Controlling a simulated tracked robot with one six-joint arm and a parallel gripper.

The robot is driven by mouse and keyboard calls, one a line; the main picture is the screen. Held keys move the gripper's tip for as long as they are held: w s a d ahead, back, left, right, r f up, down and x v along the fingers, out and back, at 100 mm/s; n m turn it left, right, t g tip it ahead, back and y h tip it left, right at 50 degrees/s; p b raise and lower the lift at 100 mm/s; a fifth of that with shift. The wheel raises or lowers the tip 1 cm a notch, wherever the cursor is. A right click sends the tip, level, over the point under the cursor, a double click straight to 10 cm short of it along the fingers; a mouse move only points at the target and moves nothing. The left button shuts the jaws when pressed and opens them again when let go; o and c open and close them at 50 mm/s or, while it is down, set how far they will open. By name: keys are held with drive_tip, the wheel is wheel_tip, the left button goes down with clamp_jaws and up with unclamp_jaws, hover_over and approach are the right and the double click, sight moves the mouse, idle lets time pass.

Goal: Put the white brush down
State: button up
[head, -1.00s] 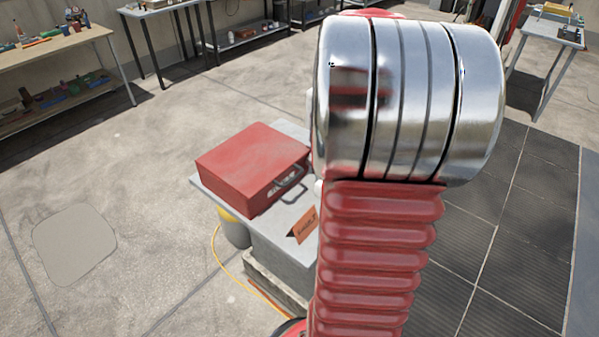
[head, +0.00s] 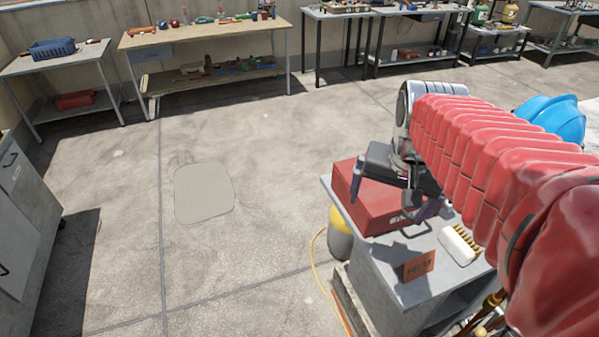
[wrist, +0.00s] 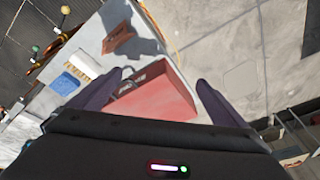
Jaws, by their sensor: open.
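The white brush (head: 458,243) with yellowish bristles lies on the grey cabinet top (head: 418,287), right of the red case. In the wrist view the brush (wrist: 85,66) lies at the upper left, outside my fingers. My gripper (head: 392,200) is open and empty, above the red case (head: 375,202) and apart from the brush. The wrist view shows my spread fingers (wrist: 155,92) with the red case (wrist: 158,97) between and beyond them.
A blue block (wrist: 66,83) lies beside the brush. A yellow-topped container (head: 340,235) and yellow hose are left of the cabinet. Workbenches (head: 200,38) line the back; the floor at left is open.

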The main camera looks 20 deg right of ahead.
drive_tip(key=s+a+n+t, duration=0.1)
drive_tip(key=s+a+n, duration=0.1)
drive_tip(key=a, duration=0.4)
drive_tip(key=s+a+n+t+y, duration=0.1)
drive_tip(key=s+a+n, duration=0.2)
drive_tip(key=a+n, duration=0.2)
drive_tip(key=shift+s+a+f+t, duration=0.3)
drive_tip(key=shift+a+f, duration=0.1)
drive_tip(key=shift+a, duration=0.8)
drive_tip(key=shift+c, duration=0.5)
